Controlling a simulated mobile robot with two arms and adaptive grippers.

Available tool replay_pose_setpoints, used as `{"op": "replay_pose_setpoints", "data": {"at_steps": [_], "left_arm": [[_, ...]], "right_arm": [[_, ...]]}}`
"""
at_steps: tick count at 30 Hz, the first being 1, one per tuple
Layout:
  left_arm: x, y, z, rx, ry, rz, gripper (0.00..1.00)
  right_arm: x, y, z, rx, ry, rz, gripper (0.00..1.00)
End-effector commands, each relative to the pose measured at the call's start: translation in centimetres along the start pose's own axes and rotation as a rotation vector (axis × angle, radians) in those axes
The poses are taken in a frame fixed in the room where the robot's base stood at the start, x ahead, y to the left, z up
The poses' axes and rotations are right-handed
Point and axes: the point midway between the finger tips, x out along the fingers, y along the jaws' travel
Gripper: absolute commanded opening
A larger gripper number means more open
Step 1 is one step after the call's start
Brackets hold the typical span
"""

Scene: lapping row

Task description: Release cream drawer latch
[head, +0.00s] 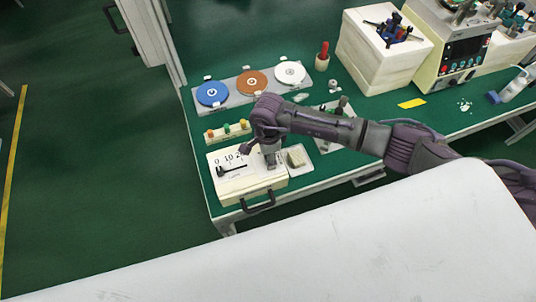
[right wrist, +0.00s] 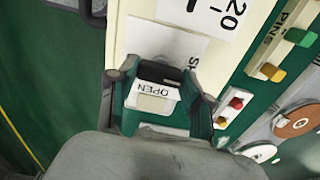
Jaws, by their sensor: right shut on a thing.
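The cream drawer box (head: 235,192) sits at the near left corner of the green bench, with a black handle (head: 259,203) on its front and a "0 10 20" scale on top. My right gripper (head: 270,163) reaches down onto the box top from the right. In the right wrist view, its two fingers (right wrist: 158,104) stand on either side of the drawer latch (right wrist: 158,75), a black-topped piece with a white "OPEN" label, and are shut on it. In the head view the gripper largely hides the latch. My left gripper is not in view.
Blue, brown and white discs (head: 252,82) lie on a tray behind the box. A pin strip (head: 228,131) stands just behind it. A small tray with a pale block (head: 296,158) lies to its right. A cream machine (head: 455,50) stands at the back right.

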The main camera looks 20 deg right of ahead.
Motion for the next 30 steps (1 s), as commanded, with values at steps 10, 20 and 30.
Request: {"op": "replay_pose_setpoints", "data": {"at_steps": [10, 20, 30], "left_arm": [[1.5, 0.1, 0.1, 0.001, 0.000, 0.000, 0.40], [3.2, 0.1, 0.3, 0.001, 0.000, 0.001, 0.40], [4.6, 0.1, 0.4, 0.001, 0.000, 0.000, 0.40]], "right_arm": [[0.1, -0.1, 0.0, 0.214, -0.001, -0.002, 0.15], [0.1, -0.1, 0.0, 0.524, -0.002, -0.002, 0.15], [0.1, -0.1, 0.0, 0.848, -0.002, -0.002, 0.15]]}}
